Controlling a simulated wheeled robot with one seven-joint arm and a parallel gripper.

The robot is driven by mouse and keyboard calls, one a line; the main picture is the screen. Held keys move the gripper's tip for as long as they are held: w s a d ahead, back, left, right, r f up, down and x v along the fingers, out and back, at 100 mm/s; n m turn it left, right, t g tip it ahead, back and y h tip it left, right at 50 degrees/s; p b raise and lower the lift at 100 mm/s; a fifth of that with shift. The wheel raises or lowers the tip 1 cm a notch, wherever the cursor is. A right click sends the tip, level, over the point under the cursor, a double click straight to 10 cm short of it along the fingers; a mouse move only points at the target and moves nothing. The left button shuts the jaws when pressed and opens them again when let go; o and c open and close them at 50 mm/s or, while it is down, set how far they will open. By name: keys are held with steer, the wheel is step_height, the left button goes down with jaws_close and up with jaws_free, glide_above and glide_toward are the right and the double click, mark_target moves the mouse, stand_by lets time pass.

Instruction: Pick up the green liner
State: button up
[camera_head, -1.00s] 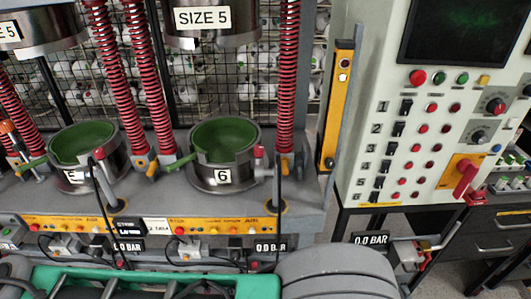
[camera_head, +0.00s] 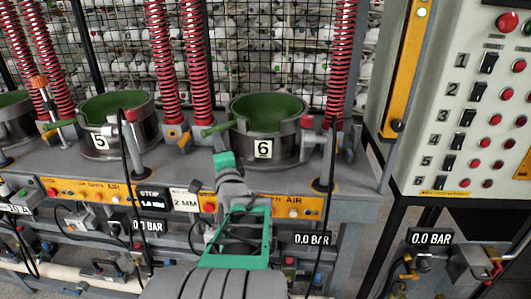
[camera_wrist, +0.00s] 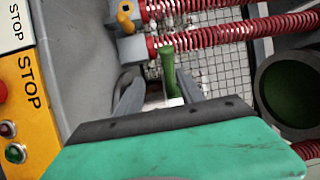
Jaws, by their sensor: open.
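A green liner (camera_head: 270,112) sits in the metal pot marked 6 (camera_head: 264,149), its stubby handle (camera_head: 218,128) sticking out to the left over the rim. In the head view my gripper (camera_head: 224,160) is just below and in front of that handle; its fingertips cannot be made out there. In the wrist view my gripper (camera_wrist: 159,85) is open, and the green handle (camera_wrist: 168,68) shows between its two fingers, with no visible grip on it.
Another green liner (camera_head: 112,106) sits in pot 5 (camera_head: 120,140). Red springs (camera_head: 343,60) stand behind and beside pot 6. A black cable (camera_head: 330,150) rises at its right. A control cabinet (camera_head: 460,120) stands on the right. Wire mesh (camera_head: 260,50) closes the back.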

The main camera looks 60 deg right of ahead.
mark_target(228, 127)
steer(key=d, duration=0.2)
steer(key=w+d+r+m+h+p, duration=0.1)
steer(key=d, duration=0.2)
steer(key=w+d+m, duration=0.1)
steer(key=d, duration=0.2)
steer(key=shift+w+r+g+h+p, duration=0.2)
steer(key=shift+r+g+h+p, duration=0.1)
steer(key=shift+r+h, duration=0.1)
jaws_close()
stand_by(0.8)
steer(key=shift+r, duration=0.1)
